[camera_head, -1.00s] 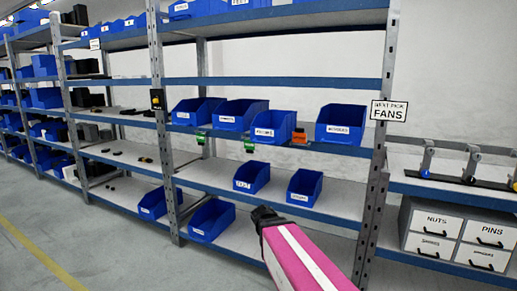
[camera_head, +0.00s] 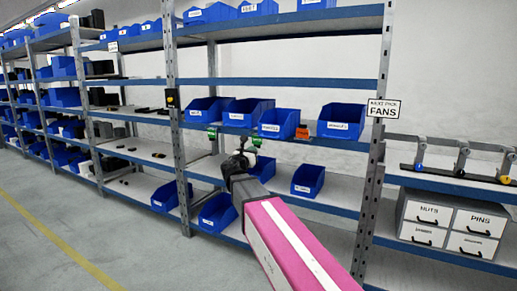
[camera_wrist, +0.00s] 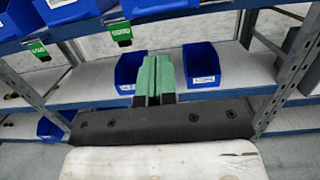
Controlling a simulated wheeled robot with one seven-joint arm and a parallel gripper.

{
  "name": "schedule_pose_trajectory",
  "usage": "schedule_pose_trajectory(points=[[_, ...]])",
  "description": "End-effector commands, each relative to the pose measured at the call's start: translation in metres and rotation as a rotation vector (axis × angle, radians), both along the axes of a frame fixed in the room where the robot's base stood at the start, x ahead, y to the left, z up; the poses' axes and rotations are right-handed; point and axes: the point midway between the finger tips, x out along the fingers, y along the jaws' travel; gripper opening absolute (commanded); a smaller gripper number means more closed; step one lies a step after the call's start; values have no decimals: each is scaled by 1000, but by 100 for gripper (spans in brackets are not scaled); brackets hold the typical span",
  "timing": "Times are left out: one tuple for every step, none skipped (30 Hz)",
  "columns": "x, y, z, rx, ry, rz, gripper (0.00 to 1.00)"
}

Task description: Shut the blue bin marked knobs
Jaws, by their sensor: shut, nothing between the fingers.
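Several blue open-front bins with small white labels stand on the shelves; I cannot read which is marked knobs. On the middle shelf are a left bin (camera_head: 204,108), a second (camera_head: 243,112), a third (camera_head: 280,123) and a right one (camera_head: 342,120). Below, a bin (camera_head: 308,180) stands right of my gripper (camera_head: 237,162); another is partly hidden behind it. In the wrist view the green fingers (camera_wrist: 155,78) are shut and empty, in front of the gap between a left bin (camera_wrist: 128,70) and a right bin (camera_wrist: 202,65). No lid shows on these bins.
Two more blue bins (camera_head: 216,212) are on the bottom shelf. Green tags (camera_wrist: 121,33) hang from the middle shelf edge above the fingers. A grey upright (camera_head: 370,190) stands right. Beyond it, a closed drawer unit (camera_head: 456,222) includes drawers marked NUTS and PINS.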

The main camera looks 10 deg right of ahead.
Motion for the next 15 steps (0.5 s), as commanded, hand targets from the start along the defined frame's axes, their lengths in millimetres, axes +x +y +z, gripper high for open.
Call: schedule_pose_trajectory(points=[[7, -4, 1, 1, -1, -2, 0], [11, -6, 2, 2, -1, -2, 0], [17, -10, 3, 2, -1, -2, 0], [21, -13, 4, 2, -1, -2, 0], [26, -16, 5, 3, -1, -1, 0], [32, -21, 6, 3, -1, -2, 0], [37, -24, 7, 3, -1, -2, 0], [42, -27, 8, 5, -1, -2, 0], [48, -31, 10, 5, -1, -1, 0], [52, -35, 11, 5, -1, -2, 0], [57, -38, 12, 5, -1, -3, 0], [63, -42, 13, 5, -1, -2, 0], [67, -45, 14, 5, -1, -2, 0], [72, -48, 15, 5, -1, -1, 0], [77, -53, 16, 6, -1, -2, 0]])
